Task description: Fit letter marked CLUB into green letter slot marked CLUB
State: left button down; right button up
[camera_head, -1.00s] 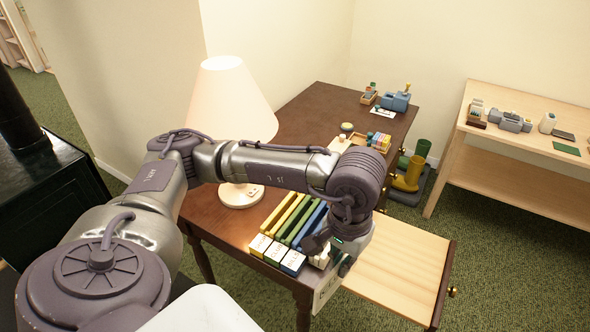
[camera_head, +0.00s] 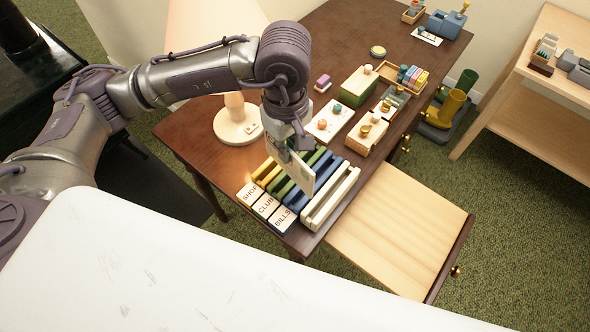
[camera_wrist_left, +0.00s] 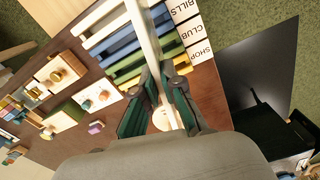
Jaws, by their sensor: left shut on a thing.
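My left gripper (camera_head: 291,152) is shut on a flat cream letter (camera_head: 298,176) and holds it upright on edge over the slot rack. In the left wrist view the letter (camera_wrist_left: 142,32) shows edge-on between the fingers (camera_wrist_left: 160,92); its marking is not readable. The green letter slot (camera_head: 281,189) has a white CLUB label (camera_head: 266,206) at its front end, also seen in the left wrist view (camera_wrist_left: 191,32). The letter and gripper hide part of the green and blue slots. I cannot tell whether the letter touches the rack. My right gripper is not in view.
The yellow SHOP slot (camera_head: 259,178) and blue BILLS slot (camera_head: 300,201) flank the green one. A cream slot (camera_head: 328,203) lies right of blue. A lamp base (camera_head: 238,128) stands behind left. An open drawer (camera_head: 396,232) juts out right.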

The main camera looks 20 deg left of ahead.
pick_arm(q)
jog(key=w+d+n, duration=0.1)
jog(key=d+n, duration=0.9)
jog(key=n, duration=1)
jog(key=w+a+f, duration=0.1)
jog(key=a, duration=0.2)
jog(key=w+a+f+p, duration=0.1)
jog(key=a+f, duration=0.1)
jog(key=a, duration=0.1)
jog(key=w+a+f+p, duration=0.1)
jog(key=w+a+f, duration=0.1)
jog(key=a, duration=0.1)
jog(key=f, duration=0.1)
jog(key=f+p, duration=0.1)
jog(key=f, duration=0.2)
jog(key=shift+w+a+f, duration=0.25)
jog(key=shift+a+f, duration=0.1)
jog(key=shift+a, duration=0.05)
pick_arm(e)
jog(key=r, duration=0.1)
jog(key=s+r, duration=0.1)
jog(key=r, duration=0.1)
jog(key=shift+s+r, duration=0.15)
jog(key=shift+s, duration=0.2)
pick_arm(q)
jog(key=shift+f, duration=0.1)
